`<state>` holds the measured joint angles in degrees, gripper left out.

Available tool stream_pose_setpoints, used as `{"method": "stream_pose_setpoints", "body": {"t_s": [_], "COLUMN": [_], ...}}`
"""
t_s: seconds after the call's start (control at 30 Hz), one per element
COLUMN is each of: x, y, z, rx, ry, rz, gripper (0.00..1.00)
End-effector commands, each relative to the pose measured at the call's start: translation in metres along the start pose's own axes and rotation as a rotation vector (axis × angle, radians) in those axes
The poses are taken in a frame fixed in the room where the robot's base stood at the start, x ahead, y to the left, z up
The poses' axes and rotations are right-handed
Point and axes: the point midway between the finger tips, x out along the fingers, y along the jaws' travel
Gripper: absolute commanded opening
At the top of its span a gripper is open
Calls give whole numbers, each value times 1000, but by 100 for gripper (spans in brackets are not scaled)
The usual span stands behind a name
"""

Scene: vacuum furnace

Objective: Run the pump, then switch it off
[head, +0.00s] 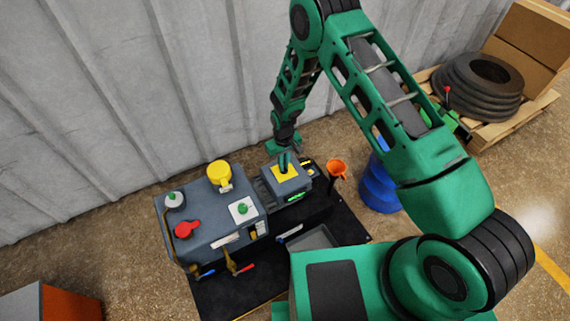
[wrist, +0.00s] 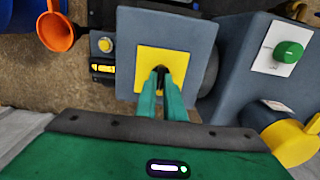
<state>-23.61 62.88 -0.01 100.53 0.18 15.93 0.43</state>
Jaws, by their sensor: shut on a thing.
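My gripper (wrist: 162,84) is shut on this dark switch, one green finger on each side. The fingers partly hide the switch, so I cannot tell its position. In the head view my gripper (head: 284,166) reaches down onto the plate from above.
An orange funnel (head: 337,168) and blue drum (head: 378,185) are at the right. A corrugated wall (head: 130,90) stands behind.

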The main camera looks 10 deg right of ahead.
Motion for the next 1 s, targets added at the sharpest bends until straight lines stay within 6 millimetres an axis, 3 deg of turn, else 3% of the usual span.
{"method": "stream_pose_setpoints", "body": {"t_s": [0.5,1.0], "x": [0,0], "y": [5,7], "z": [0,0], "rx": [-403,-526], "ry": [-2,-2], "rz": [8,11], "gripper": [0,0]}}
